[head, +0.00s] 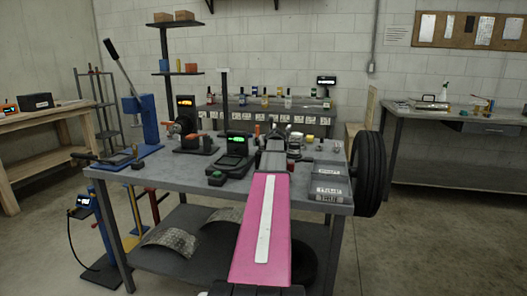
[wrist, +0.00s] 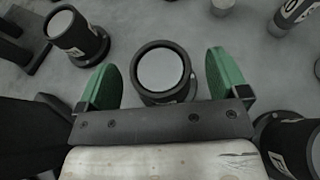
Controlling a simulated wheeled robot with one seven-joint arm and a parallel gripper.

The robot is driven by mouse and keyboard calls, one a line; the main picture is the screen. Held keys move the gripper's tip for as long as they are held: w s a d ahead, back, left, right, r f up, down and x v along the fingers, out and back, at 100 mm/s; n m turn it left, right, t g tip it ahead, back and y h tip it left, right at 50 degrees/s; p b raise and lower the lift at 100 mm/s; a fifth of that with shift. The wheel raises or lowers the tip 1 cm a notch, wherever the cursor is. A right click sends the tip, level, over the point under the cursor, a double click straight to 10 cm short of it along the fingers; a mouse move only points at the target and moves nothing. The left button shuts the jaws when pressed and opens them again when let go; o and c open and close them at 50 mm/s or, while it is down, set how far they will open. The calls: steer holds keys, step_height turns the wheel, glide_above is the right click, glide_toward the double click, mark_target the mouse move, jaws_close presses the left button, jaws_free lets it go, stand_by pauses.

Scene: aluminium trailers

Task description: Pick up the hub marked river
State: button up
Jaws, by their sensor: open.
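In the wrist view several dark round hubs with flanged bases and grey tops stand on a grey surface. One hub (wrist: 160,70) lies between the two green fingertips of my gripper (wrist: 163,80), which is open with a gap on each side. Its label shows only as a sliver, so I cannot read its marking. A second hub (wrist: 75,32) is at upper left, with a label I cannot read. A third hub (wrist: 292,145) is at lower right, partly cut off. In the head view my pink arm reaches over the workbench (head: 130,172) and hides part of its top.
Other items (wrist: 292,14) lie at the upper right of the wrist view. On the bench are a device with a green display (head: 236,150) and grey labelled boxes (head: 328,190) at the right edge. A black tyre (head: 368,172) stands at the bench's right side.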

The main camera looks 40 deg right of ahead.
steer(key=c, duration=1.5)
